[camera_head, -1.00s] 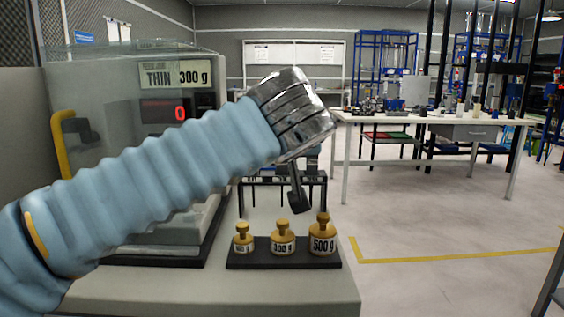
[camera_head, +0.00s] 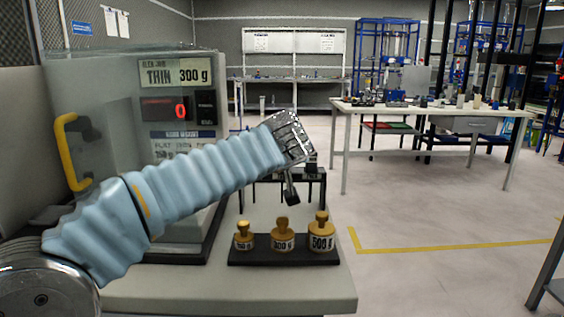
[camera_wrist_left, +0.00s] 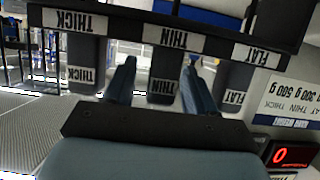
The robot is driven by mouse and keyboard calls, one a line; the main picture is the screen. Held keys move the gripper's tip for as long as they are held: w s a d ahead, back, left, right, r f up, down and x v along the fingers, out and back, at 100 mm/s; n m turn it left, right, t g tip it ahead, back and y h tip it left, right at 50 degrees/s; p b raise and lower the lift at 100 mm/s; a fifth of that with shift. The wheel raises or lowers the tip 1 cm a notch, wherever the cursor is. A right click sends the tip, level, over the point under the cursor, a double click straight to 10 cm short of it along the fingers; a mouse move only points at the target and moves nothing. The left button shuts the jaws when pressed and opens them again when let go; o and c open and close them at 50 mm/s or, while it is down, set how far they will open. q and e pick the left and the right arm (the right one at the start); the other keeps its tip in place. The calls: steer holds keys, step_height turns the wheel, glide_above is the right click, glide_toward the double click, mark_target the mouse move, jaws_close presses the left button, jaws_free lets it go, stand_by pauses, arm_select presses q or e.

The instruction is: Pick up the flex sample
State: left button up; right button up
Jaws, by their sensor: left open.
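The flex samples hang from a dark rack (camera_wrist_left: 110,22) in the left wrist view, which shows them upside down. They are dark strips with white labels: a THICK sample (camera_wrist_left: 84,75), a THIN sample (camera_wrist_left: 162,88) and a FLAT sample (camera_wrist_left: 234,97). My left gripper (camera_wrist_left: 158,68) is open, its two blue-grey fingers appearing on either side of the THIN sample. I cannot tell how far they are from it in depth. In the head view my left gripper (camera_head: 292,190) is over the rack (camera_head: 318,188), and my arm hides most of the samples. My right gripper is not in view.
A clear-fronted tester (camera_head: 180,72) with a yellow handle (camera_head: 68,150) stands left; its sign reads THIN 300 g and its display (camera_head: 168,110) shows 0. Brass weights (camera_head: 283,240) stand in a black holder (camera_head: 285,258) on the bench front. A white table (camera_head: 430,112) is farther back.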

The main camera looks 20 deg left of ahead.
arm_select(q)
steer(key=shift+c, duration=0.4)
jaws_close()
steer(key=shift+r, duration=0.1)
